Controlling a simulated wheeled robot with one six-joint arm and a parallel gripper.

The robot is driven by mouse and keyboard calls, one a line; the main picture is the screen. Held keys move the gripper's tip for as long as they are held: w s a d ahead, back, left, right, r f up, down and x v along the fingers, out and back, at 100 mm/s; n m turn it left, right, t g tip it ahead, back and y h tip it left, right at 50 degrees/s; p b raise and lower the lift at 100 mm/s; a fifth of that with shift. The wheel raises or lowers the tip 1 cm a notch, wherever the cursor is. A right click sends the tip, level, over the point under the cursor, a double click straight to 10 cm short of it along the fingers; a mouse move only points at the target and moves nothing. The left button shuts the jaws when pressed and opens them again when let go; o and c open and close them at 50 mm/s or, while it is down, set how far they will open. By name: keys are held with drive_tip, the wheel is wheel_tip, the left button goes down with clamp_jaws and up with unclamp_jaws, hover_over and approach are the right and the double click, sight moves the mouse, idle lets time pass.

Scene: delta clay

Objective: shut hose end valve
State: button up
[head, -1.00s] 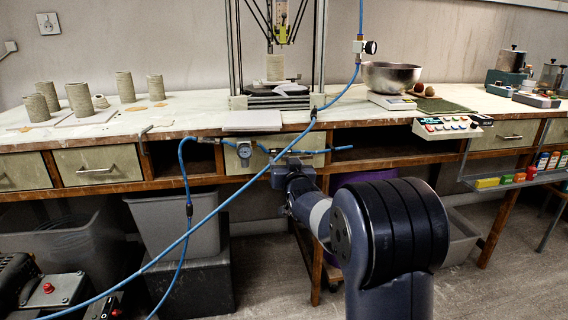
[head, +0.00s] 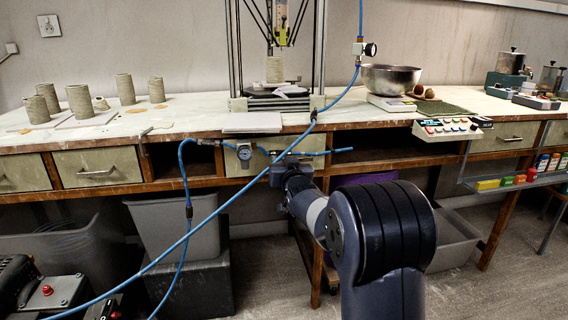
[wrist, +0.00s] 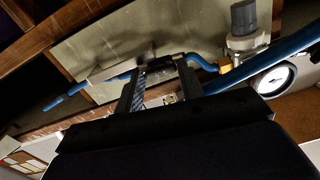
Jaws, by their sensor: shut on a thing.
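My gripper (head: 283,168) is at the hose line, left of this end. In the wrist view the two fingers of my gripper (wrist: 160,75) stand apart, shut on the hose end valve (wrist: 160,62), a dark piece in line with the blue hose. The fingers and shadow hide most of the valve, so I cannot tell the lever's angle. The hose end also shows at the left of the wrist view (wrist: 65,101).
A round pressure gauge (head: 244,151) hangs on the hose line left of my gripper, with a grey knob (wrist: 244,17) above it in the wrist view. A long blue hose (head: 232,198) slants across the front. Grey bins (head: 176,226) stand below the bench.

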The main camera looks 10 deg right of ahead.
drive_tip(key=shift+c, duration=0.9)
drive_tip(key=m+p, duration=0.2)
drive_tip(key=shift+d+r+m+y, duration=0.1)
drive_tip(key=shift+r+m+y, duration=0.1)
drive_tip(key=shift+m+y, duration=0.1)
drive_tip(key=m+y+p, duration=0.1)
drive_tip(key=m+p, duration=0.3)
drive_tip(key=m, duration=0.1)
drive_tip(key=shift+f, duration=0.1)
drive_tip(key=m+t+p, duration=0.1)
drive_tip(key=m, duration=0.3)
drive_tip(key=shift+f+m+y, duration=0.15)
drive_tip(key=shift+m+y, duration=0.15)
drive_tip(key=shift+y, duration=0.1)
drive_tip(key=shift+f+m+t, duration=0.1)
drive_tip(key=shift+m+t, duration=0.2)
drive_tip(key=shift+m, duration=1.7)
